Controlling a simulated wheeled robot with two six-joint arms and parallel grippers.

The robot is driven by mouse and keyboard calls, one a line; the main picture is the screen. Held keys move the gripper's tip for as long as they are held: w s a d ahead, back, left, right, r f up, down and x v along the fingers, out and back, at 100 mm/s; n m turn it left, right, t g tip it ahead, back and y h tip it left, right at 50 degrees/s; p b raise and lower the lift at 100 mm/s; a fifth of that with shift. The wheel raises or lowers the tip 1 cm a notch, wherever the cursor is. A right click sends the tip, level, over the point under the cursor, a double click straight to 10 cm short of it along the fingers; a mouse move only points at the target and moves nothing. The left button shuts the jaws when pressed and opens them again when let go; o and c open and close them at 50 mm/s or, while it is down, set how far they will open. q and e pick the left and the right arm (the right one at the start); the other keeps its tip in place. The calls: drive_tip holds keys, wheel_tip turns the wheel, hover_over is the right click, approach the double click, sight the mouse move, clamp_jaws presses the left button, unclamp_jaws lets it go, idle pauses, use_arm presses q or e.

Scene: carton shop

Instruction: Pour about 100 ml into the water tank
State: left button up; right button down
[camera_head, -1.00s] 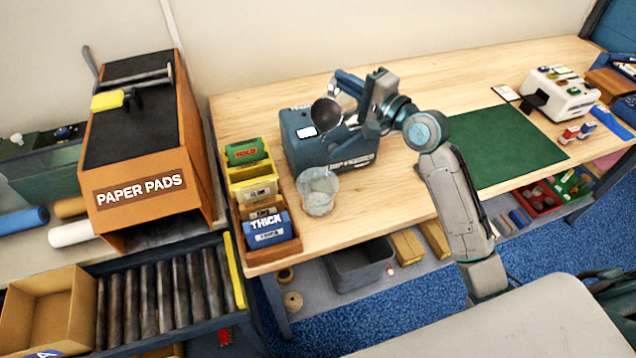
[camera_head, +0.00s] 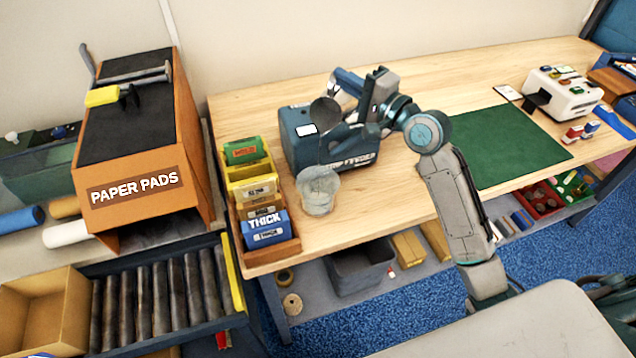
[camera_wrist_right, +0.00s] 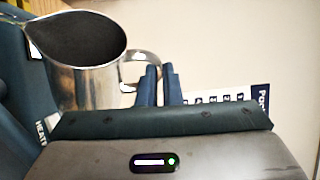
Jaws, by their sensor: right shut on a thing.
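A metal pitcher (camera_head: 325,112) is held up over the left part of the blue-green machine (camera_head: 300,146). Its dark mouth faces the head camera, and it looks tilted. In the right wrist view the pitcher (camera_wrist_right: 85,85) shows a shiny wall, a dark grey inside and a loop handle. My right gripper (camera_wrist_right: 158,84) is shut on that handle; in the head view the gripper (camera_head: 345,87) is behind the machine's top. No water stream shows. I cannot make out a tank opening on the machine. My left gripper is not in view.
A clear cup (camera_head: 318,192) stands on the table in front of the machine. A wooden box of coloured packs (camera_head: 265,245) is to its left. A green mat (camera_head: 510,145) lies to the right. The table front right of the cup is clear.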

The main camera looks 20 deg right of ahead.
drive_tip(key=shift+s+a+f+n+b, duration=0.15)
drive_tip(key=shift+s+n+b, duration=0.2)
drive_tip(key=shift+b, duration=0.4)
drive_tip(key=shift+w+f+n+b, duration=0.1)
drive_tip(key=shift+f+n+b, duration=0.1)
drive_tip(key=shift+n+b, duration=0.35)
drive_tip(key=shift+f+t+y+b, duration=0.1)
drive_tip(key=shift+t+y+b, duration=0.2)
drive_tip(key=shift+b, duration=0.1)
drive_tip(key=shift+f+n+b, duration=0.1)
drive_tip(key=shift+n+b, duration=0.3)
